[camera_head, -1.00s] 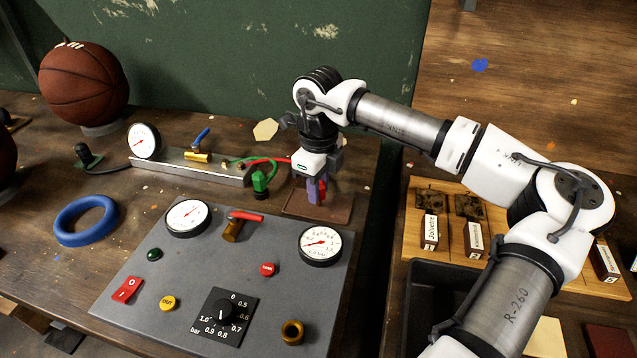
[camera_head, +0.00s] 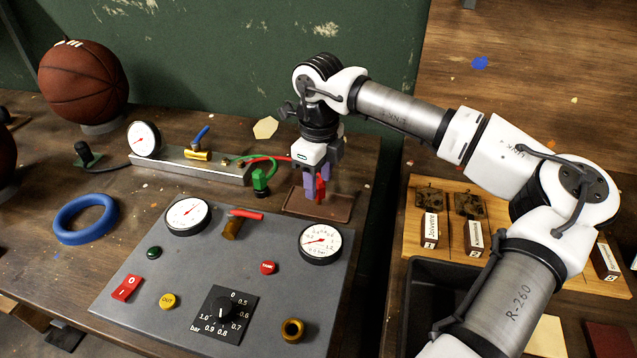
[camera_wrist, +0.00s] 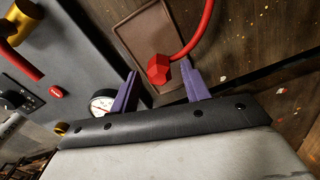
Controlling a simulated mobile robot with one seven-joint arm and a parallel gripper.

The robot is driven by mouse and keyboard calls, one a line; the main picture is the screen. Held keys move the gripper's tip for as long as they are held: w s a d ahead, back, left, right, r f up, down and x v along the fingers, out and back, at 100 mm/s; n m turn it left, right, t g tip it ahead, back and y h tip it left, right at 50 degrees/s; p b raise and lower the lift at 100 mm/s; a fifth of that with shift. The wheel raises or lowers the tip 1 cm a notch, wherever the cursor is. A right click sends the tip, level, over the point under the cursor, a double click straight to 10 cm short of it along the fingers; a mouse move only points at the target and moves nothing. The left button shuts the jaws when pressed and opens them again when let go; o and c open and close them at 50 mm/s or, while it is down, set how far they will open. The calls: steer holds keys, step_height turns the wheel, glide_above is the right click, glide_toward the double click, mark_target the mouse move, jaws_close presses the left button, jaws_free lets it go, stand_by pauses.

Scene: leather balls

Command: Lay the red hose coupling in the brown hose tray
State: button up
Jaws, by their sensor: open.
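The red hose coupling (camera_head: 320,190) is on the end of a red hose, over the brown hose tray (camera_head: 340,211). In the wrist view the coupling (camera_wrist: 158,68) lies between and just beyond my purple fingertips, with a gap on each side. The tray (camera_wrist: 135,25) shows behind it there. My gripper (camera_head: 315,195) points down above the tray and is open around the coupling. I cannot tell whether the coupling touches the tray floor.
A green coupling (camera_head: 260,180) on a green hose stands left of the tray, near the metal rail with the brass valve (camera_head: 198,156). The grey control panel (camera_head: 190,270) with gauges (camera_head: 320,243) is in front. A blue ring (camera_head: 85,220) lies at the left.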

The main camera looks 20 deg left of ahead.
mark_target(319, 181)
step_height(319, 181, up, 10)
steer(key=shift+r+b, duration=0.25)
steer(key=shift+b, duration=0.2)
